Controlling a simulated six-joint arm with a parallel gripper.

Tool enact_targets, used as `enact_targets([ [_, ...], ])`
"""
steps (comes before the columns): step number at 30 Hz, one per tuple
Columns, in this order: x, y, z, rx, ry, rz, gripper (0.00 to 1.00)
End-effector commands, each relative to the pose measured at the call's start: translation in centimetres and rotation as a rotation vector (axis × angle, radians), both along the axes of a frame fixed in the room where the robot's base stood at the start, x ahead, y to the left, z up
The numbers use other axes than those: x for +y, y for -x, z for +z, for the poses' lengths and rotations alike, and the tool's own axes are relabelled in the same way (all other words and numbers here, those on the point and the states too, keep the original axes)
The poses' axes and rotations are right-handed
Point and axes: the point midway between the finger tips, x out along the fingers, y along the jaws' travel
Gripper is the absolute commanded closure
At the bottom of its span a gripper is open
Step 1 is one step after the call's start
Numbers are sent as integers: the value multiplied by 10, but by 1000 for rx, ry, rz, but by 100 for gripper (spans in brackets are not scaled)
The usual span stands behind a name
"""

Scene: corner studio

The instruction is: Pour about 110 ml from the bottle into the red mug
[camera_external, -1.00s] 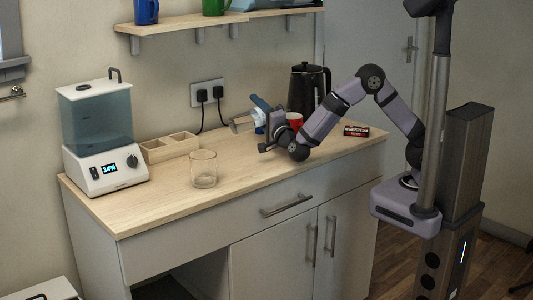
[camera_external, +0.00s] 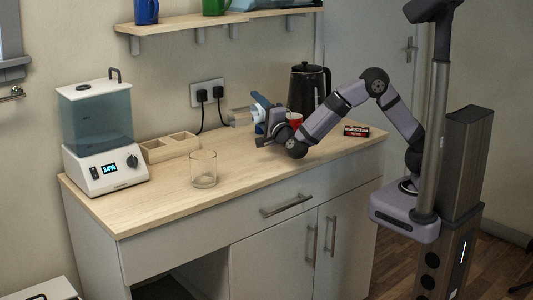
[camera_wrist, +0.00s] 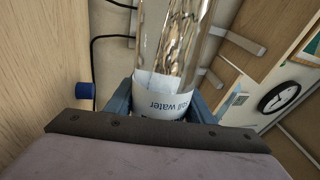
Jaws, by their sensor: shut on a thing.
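My gripper (camera_external: 262,118) is shut on the clear bottle (camera_external: 240,116) above the back of the counter. The bottle is tipped over strongly, with one end pointing left in the external view. In the wrist view the bottle (camera_wrist: 175,45) is between my two blue fingers (camera_wrist: 160,108), with a white "still water" label and clear liquid inside. The red mug (camera_external: 295,118) stands on the counter behind my wrist, partly hidden by it. I cannot tell whether liquid is leaving the bottle, and the mug's inside is not visible.
A black kettle (camera_external: 308,87) stands behind the mug. A small dark-red packet (camera_external: 356,131) lies to the right. An empty-looking glass (camera_external: 203,170), a wooden tray (camera_external: 170,148) and a water dispenser (camera_external: 100,140) stand to the left. The counter's front (camera_external: 265,170) is clear.

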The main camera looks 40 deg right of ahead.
Motion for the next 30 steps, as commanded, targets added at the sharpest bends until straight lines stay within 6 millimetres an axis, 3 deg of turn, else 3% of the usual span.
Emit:
enact_targets([
  [30,1,0,4,-9,-34,0,83],
])
